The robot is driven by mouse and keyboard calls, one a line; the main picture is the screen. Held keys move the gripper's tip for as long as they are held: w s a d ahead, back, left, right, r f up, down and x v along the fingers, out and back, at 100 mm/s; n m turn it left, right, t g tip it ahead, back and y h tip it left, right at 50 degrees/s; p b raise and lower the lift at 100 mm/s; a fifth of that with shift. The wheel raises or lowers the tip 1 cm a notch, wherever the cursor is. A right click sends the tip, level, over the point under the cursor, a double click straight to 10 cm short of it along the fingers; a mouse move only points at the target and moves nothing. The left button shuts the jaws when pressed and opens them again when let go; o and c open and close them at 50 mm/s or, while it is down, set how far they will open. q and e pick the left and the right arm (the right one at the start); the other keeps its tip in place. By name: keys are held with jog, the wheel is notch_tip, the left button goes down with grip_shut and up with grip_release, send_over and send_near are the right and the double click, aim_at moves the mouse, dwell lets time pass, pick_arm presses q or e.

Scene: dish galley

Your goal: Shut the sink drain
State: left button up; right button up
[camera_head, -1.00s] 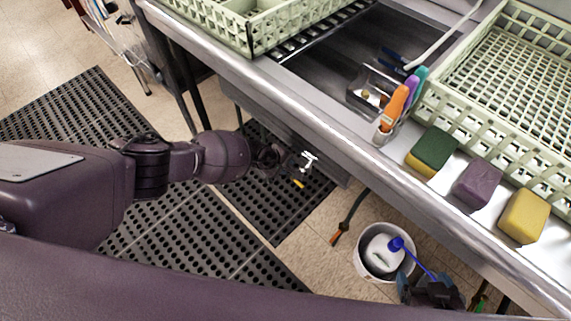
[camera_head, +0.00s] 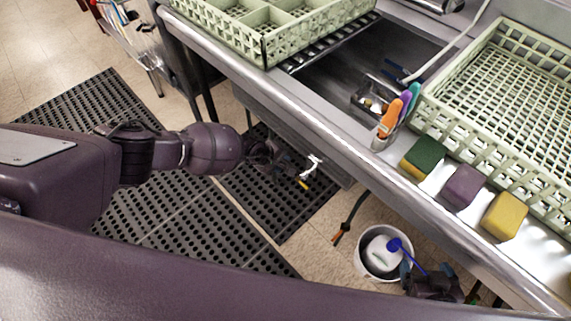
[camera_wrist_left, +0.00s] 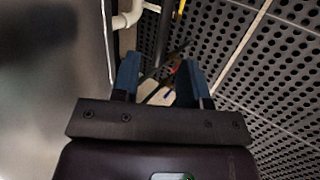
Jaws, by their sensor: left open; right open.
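The sink (camera_head: 325,72) is a steel basin set in the counter. Under it, a white drain pipe fitting (camera_head: 313,164) shows with a yellow handle (camera_head: 303,184) below it. In the left wrist view the white pipe (camera_wrist_left: 128,19) is at the top, and a yellow strip, likely the handle (camera_wrist_left: 181,7), is at the top edge. My left gripper (camera_head: 285,168) is under the sink front, just left of the pipe. Its blue fingers (camera_wrist_left: 163,78) are apart, with the pipe and handle beyond them. My right gripper (camera_head: 427,272) is open near the bucket.
A white bucket (camera_head: 362,262) with a jug and blue brush stands on the floor. Green racks (camera_head: 270,45) and (camera_head: 421,103), sponges (camera_head: 463,186) and a holder with coloured handles (camera_head: 383,138) sit on the counter. Its steel front edge (camera_head: 330,139) overhangs my left gripper. Perforated black mats (camera_head: 170,215) cover the floor.

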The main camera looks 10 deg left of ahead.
pick_arm(q)
jog(key=shift+p+v, duration=0.5)
jog(key=shift+v, duration=0.7)
